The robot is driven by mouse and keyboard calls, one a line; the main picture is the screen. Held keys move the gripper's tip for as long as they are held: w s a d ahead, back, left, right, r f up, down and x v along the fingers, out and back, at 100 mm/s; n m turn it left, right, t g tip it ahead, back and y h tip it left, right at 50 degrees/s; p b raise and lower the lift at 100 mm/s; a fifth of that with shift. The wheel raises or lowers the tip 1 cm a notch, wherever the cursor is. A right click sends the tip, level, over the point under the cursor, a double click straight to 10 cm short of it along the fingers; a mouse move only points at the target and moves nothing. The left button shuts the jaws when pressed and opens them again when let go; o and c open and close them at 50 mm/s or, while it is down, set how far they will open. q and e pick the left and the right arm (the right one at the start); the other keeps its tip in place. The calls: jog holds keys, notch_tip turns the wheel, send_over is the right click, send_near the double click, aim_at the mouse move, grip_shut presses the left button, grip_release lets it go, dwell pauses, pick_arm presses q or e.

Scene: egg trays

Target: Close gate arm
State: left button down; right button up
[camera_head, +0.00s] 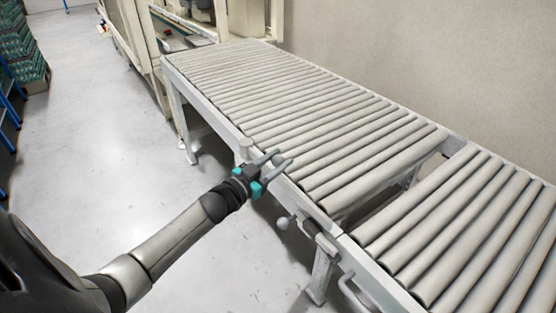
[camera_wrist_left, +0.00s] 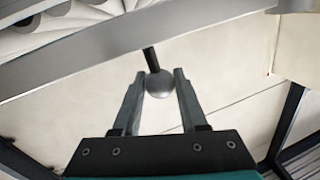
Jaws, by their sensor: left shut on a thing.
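My left gripper (camera_head: 277,162) is at the near side rail of the roller conveyor, its arm reaching in from the lower left. In the left wrist view its two grey fingers (camera_wrist_left: 159,86) are on either side of a round grey ball knob (camera_wrist_left: 159,84) on a short dark stem, shut on it. The stem runs up to a grey rail (camera_wrist_left: 110,48). In the head view this grasp is too small to make out. A pale ball knob (camera_head: 282,223) shows below the rail, apart from the gripper. Which part is the gate arm is not clear. My right gripper is not in view.
The long roller conveyor (camera_head: 310,117) runs along a beige wall, with a gap before another roller section (camera_head: 455,235) at the right. A curved handle (camera_head: 350,294) sits on that section's near side. Stacked trays (camera_head: 22,50) stand far left. The floor (camera_head: 85,125) between is clear.

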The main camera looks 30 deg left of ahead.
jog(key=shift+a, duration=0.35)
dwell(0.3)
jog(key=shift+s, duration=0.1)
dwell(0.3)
